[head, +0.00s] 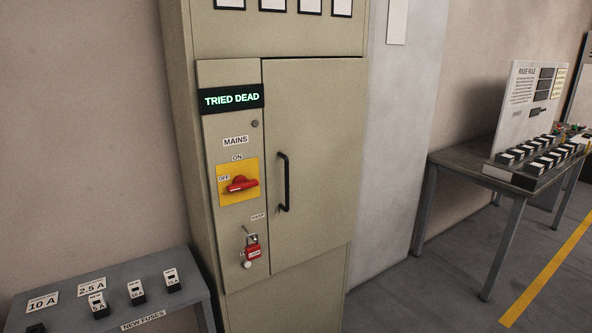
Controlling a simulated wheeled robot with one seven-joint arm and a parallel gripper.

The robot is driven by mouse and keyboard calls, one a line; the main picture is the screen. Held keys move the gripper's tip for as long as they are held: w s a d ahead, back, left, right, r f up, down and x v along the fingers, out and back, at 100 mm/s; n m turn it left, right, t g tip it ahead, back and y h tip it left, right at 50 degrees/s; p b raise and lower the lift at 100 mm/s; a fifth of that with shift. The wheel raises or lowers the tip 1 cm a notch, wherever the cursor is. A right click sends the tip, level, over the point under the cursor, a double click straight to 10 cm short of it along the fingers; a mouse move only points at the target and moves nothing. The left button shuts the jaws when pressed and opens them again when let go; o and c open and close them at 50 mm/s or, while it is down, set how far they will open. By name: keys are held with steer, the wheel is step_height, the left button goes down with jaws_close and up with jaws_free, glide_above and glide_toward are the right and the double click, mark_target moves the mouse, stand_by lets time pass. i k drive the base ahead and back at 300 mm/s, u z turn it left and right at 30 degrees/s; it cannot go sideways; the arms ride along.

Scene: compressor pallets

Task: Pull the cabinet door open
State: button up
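The beige cabinet (308,230) stands in the middle of the head view. Its door (318,150) is shut, flush with the frame. A black vertical bar handle (286,182) is on the left side of the door. Left of the door, a narrow panel carries a lit "TRIED DEAD" sign (231,98). Below it, a red rotary mains switch (241,184) on a yellow plate points sideways, toward the "OFF" label. A red padlock (252,248) with a tag hangs at the hasp. My gripper is not in view.
A grey bench with labelled new fuses (136,292) stands at the lower left, close to the cabinet. A grey table (456,163) with a sign board (530,105) and rows of black blocks stands at the right. The floor (420,295) in front right of the cabinet is clear.

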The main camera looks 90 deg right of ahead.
mark_target(313, 112)
steer(key=k, duration=0.35)
steer(key=z, duration=1.05)
